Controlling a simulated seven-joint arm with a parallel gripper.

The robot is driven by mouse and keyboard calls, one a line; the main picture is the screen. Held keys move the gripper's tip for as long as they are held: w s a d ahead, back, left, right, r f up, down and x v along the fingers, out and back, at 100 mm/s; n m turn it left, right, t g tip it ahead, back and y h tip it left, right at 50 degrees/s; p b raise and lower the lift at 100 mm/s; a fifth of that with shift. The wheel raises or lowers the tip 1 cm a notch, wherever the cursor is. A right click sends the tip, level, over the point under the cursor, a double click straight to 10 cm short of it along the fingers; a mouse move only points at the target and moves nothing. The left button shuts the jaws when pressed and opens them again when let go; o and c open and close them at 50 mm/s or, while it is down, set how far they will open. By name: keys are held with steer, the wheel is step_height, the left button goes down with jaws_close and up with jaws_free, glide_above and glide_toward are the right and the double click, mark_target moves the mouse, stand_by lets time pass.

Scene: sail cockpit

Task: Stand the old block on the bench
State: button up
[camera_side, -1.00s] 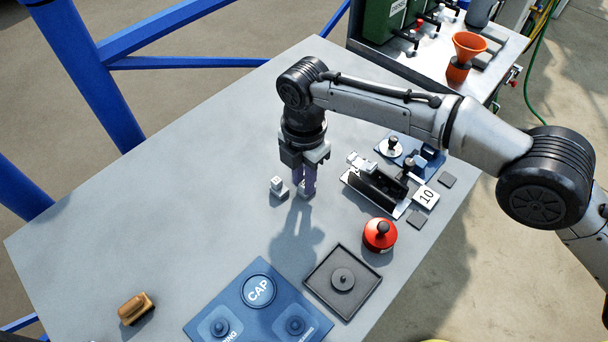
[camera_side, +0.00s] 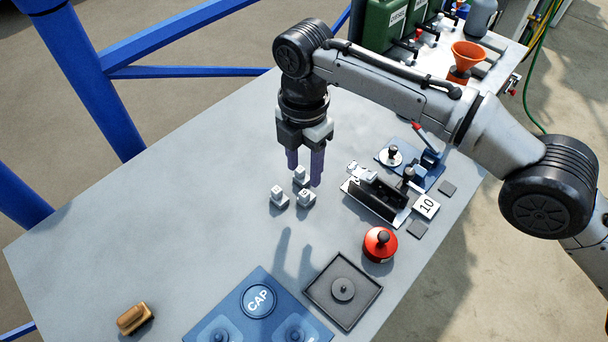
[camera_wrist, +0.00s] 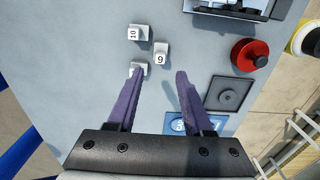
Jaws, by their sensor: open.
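Three small pale grey stepped blocks stand close together on the grey bench (camera_side: 200,230): one at the left (camera_side: 278,197), one behind (camera_side: 300,177) and one at the front right (camera_side: 306,199). In the wrist view one block is marked 10 (camera_wrist: 139,33) and one 9 (camera_wrist: 160,54); the third (camera_wrist: 139,67) is partly hidden by a finger. I cannot tell which is the old block. My gripper (camera_side: 305,174) is open and empty, pointing down just above the blocks. Its purple fingers also show in the wrist view (camera_wrist: 160,75).
Right of the blocks is a black and silver clamp-like fixture (camera_side: 376,194) with a white tag marked 10 (camera_side: 426,205). A red knobbed pot (camera_side: 380,244), a black tray (camera_side: 318,286) and a blue CAP mat (camera_side: 233,311) lie nearer. The bench's left is mostly clear, except a brown wooden piece (camera_side: 135,318).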

steer(key=shift+r, duration=0.5)
